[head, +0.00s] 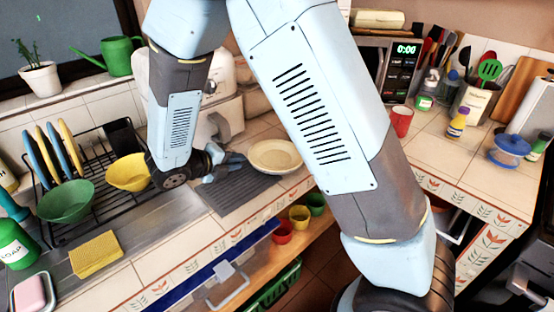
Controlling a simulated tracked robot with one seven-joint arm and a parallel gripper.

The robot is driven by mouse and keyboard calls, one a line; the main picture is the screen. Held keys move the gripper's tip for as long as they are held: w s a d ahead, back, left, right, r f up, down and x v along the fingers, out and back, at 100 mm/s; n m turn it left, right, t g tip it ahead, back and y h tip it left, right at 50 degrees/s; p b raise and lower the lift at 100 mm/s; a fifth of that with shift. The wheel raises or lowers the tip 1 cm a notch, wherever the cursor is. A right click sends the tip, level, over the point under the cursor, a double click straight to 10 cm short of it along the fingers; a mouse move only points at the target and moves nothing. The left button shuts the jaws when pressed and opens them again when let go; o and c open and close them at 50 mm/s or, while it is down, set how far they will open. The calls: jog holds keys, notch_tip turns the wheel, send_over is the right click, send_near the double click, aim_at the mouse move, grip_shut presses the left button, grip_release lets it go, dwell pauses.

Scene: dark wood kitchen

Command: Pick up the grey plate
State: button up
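No plate that is clearly grey stands out. A pale cream, round, shallow dish (275,155) lies on the counter at the edge of a dark grey ribbed mat (243,192). Plates in blue and yellow (57,150) stand upright in the black dish rack (75,213) at the left. My gripper (237,164) is low over the mat, just left of the cream dish, with its fingers pointing towards it. A small gap seems to lie between them. The fingers are small and overlap, so their opening is unclear.
A green bowl (66,201) and a yellow bowl (128,172) sit at the rack. A white appliance (222,95) stands behind my gripper. A yellow sponge (96,254) and green soap bottle (16,244) are front left. A red cup (401,121) stands right of my arm.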

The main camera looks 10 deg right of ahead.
aim_at(249, 167)
jog(key=shift+d+x, duration=0.2)
jog(key=shift+x, duration=2.25)
jog(key=shift+s+r, duration=0.1)
grip_shut()
